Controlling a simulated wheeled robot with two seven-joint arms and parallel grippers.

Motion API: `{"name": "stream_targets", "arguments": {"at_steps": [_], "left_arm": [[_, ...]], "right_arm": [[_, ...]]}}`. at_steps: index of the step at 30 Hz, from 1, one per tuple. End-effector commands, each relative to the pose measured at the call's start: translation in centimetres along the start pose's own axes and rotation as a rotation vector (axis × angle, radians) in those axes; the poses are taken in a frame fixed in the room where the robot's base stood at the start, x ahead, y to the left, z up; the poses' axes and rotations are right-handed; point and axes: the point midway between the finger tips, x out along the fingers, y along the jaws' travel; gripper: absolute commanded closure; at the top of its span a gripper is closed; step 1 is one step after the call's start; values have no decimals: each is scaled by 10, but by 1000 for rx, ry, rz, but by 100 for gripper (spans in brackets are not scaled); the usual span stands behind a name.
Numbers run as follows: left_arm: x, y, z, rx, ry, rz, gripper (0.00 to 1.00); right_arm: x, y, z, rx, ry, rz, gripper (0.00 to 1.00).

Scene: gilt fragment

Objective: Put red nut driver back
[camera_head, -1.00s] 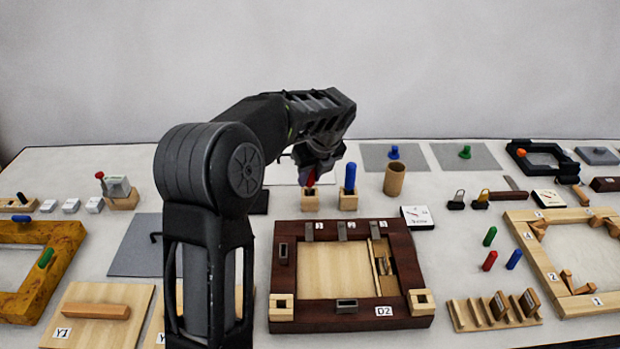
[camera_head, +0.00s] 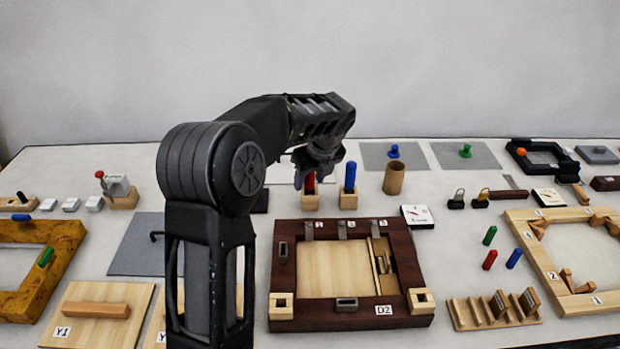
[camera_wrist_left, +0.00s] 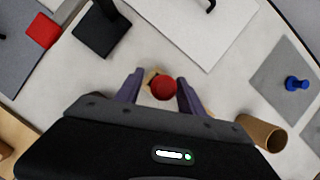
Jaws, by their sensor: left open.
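The red nut driver (camera_head: 309,183) stands upright in a small wooden block (camera_head: 310,202) at the back middle of the table. In the left wrist view its round red top (camera_wrist_left: 163,88) shows between the two fingers. My left gripper (camera_head: 317,164) is open above and around the driver, with a finger on each side and a gap at each. The blue nut driver (camera_head: 350,177) stands upright in its own wooden block (camera_head: 348,201), just to the right. My right gripper is not in view.
A brown tube (camera_head: 394,179) stands right of the blue driver; it also shows in the left wrist view (camera_wrist_left: 262,132). A dark-framed wooden board (camera_head: 400,250) lies in front. A grey plate with a blue knob (camera_head: 393,152) lies behind. A black block (camera_wrist_left: 101,33) sits close left.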

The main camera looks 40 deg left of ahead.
Motion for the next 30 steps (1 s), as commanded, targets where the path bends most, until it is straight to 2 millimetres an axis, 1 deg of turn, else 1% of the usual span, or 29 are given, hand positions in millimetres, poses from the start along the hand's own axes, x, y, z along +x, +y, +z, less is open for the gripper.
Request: {"name": "stream_targets", "arguments": {"at_steps": [5,8,18,21,25,30], "left_arm": [[-10,-1,2,-1,-1,-3,54],[-24,-1,2,-1,-2,-4,54],[-93,-1,2,-1,-2,-5,54],[-109,-1,1,0,-1,-3,54],[-120,0,1,-1,-1,-1,54],[-123,0,1,0,0,0,54]], "right_arm": [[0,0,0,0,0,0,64],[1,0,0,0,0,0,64],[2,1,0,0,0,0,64],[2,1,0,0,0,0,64],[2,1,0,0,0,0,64],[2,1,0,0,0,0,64]]}}
